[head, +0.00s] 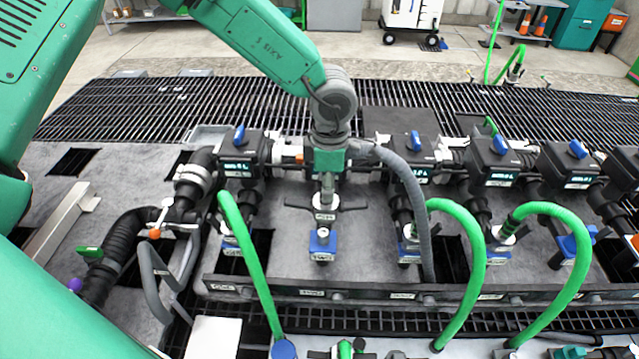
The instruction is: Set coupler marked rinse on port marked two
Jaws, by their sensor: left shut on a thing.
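My left gripper (327,186) comes down from above, shut on a coupler (325,207) with dark side handles and a small label too small to read for certain. A grey hose (412,195) leads off the coupler's upper right side, curving down past the front rail. The coupler is upright, directly above a port (322,241) with a blue body and a white label, second from the left in the row. The port's light top shows just below the coupler; I cannot tell whether they touch. My right gripper is not in view.
Green hoses (252,262) arch from neighbouring ports towards the front. Valve boxes with blue knobs (416,140) stand in a row behind. A labelled front rail (365,293) runs before the ports.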

